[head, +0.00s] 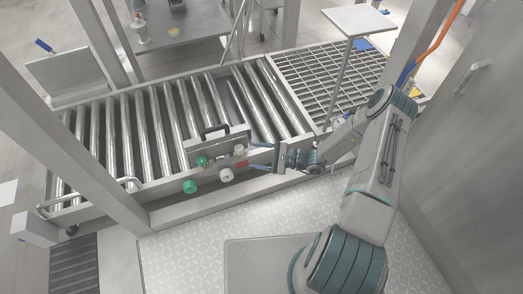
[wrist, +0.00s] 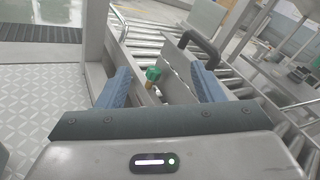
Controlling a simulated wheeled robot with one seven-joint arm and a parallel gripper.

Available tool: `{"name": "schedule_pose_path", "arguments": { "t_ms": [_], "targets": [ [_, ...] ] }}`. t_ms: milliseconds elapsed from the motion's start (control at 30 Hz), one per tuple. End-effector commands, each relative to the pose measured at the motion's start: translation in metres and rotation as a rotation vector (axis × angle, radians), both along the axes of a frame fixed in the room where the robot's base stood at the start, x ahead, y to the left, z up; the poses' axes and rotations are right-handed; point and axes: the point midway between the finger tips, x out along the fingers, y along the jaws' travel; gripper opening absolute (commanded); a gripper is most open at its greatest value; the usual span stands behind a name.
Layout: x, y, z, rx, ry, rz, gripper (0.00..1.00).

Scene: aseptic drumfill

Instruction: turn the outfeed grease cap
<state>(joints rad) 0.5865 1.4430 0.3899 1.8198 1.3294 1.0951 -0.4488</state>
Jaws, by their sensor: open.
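A grey panel with a black handle (head: 215,130) stands at the near side rail of the roller conveyor. On and below it are an upper green cap (head: 202,161), a lower green cap (head: 190,187) and a white cap (head: 226,174); a smaller white one (head: 239,149) is near my fingers. I cannot tell which is the outfeed grease cap. My gripper (head: 252,155) is open and empty, just right of the caps. In the wrist view, a green cap (wrist: 153,74) shows between the open blue fingers of my gripper (wrist: 161,82), beyond their tips. Below it are small orange and white parts, partly unclear.
Conveyor rollers (head: 130,140) lie behind the panel, with a grating (head: 325,75) at the right. A frame post (head: 75,125) rises left of the caps. The patterned floor (head: 200,235) in front is clear. A grey cabinet door (head: 470,130) stands at the right.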

Motion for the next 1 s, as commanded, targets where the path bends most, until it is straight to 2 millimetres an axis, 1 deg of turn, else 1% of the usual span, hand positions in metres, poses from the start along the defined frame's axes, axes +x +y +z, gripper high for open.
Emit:
{"name": "schedule_pose_path", "arguments": {
  "t_ms": [100, 700, 900, 1000],
  "targets": [
    [-0.004, 0.0, 0.014, -0.041, -0.027, 0.064, 0.61],
    [-0.032, -0.003, 0.073, -0.251, -0.143, 0.356, 0.61],
    [-0.04, -0.006, 0.088, -0.309, -0.17, 0.426, 0.61],
    [-0.043, -0.007, 0.092, -0.328, -0.179, 0.448, 0.61]
  ]
}}
